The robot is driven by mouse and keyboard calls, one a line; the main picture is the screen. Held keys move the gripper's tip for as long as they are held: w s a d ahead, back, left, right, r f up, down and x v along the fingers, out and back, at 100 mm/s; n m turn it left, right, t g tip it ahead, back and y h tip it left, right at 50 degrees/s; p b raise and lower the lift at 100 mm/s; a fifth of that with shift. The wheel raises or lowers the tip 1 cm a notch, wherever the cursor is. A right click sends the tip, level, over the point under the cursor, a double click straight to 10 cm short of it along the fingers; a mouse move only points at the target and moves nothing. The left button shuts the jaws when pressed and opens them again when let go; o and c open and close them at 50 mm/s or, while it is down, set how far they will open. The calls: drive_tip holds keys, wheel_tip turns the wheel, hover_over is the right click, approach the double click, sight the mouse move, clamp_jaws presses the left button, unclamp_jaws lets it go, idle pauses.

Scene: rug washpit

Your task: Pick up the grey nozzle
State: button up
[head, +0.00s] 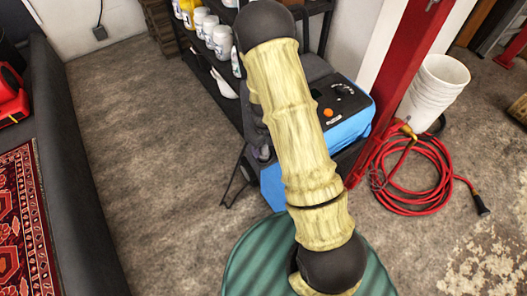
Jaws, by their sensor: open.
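I cannot make out a thing that is clearly the grey nozzle. A red hose (409,205) lies coiled on the floor at the right. A dark fitting (482,208) sits at its free end, pointing down and right, and I cannot tell whether this is the nozzle. My arm crosses the middle of the head view from the bottom to the top edge and hides part of what is behind it. My gripper is not in view.
A blue and grey machine (348,125) stands behind my arm. A dark shelf (212,65) with white bottles (222,42) is behind it. White stacked buckets (437,90) stand beside a red post (403,50). A dark-walled edge (75,190) borders a patterned rug (22,225). Bare floor (150,170) lies left of centre.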

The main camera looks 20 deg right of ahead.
drive_tip(key=c, duration=1.1)
wheel_tip(320, 180, up, 10)
drive_tip(key=shift+r+p, duration=0.1)
drive_tip(key=shift+p, duration=0.45)
